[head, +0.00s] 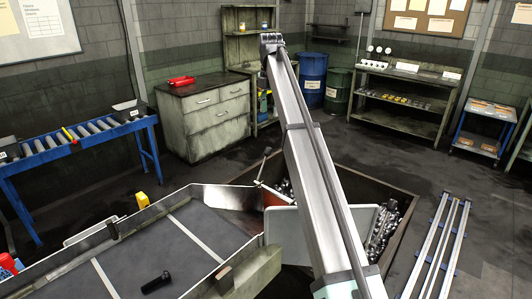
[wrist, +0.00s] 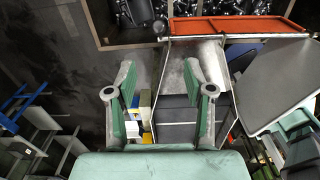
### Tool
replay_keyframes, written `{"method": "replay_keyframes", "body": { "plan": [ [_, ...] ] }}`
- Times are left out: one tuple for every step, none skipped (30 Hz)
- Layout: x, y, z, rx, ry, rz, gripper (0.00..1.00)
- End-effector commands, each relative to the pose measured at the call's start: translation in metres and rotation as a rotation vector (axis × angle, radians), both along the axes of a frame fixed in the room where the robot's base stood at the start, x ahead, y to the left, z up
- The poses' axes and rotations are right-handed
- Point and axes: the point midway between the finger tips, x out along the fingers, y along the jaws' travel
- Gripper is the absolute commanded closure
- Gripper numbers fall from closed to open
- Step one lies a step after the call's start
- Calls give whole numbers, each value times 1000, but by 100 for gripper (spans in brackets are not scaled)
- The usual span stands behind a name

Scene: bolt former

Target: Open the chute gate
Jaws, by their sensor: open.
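The chute (wrist: 195,62) is a bare metal trough in the wrist view, at the end of a dark belt. An orange-red plate (wrist: 240,26), which looks like the chute gate, lies across its far end. In the head view a small orange part of it (head: 272,197) shows beside my arm. A lever with a dark knob (head: 266,152) stands at the chute's end; a small dark and light knob (wrist: 158,26) left of the plate may be the same lever.
A crate of bolts (head: 391,228) stands beyond the chute. A pale panel (wrist: 290,85) stands right of the chute. A dark bolt (head: 156,282) lies on the belt (head: 140,250). A roller conveyor (head: 85,135) is at left; the floor behind is mostly clear.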

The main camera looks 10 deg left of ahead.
Motion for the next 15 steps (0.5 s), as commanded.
{"method": "replay_keyframes", "body": {
  "plan": [
    [-1,5,3,0,2,17,47],
    [-2,6,3,1,3,24,47],
    [-3,7,1,1,4,29,47],
    [-4,7,-1,1,5,30,47],
    [-4,7,-3,0,6,30,47],
    [-4,6,-8,0,6,29,47],
    [-5,6,-11,0,6,29,47],
    [-5,6,-15,0,6,28,47],
    [-5,6,-21,0,6,28,47],
    [-5,6,-27,0,6,27,47],
    [-5,6,-32,0,6,27,47],
    [-5,5,-40,0,6,27,47],
    [-5,5,-45,0,6,27,47],
    [-5,5,-51,0,6,26,47],
    [-5,5,-60,0,6,26,47]
  ]
}}
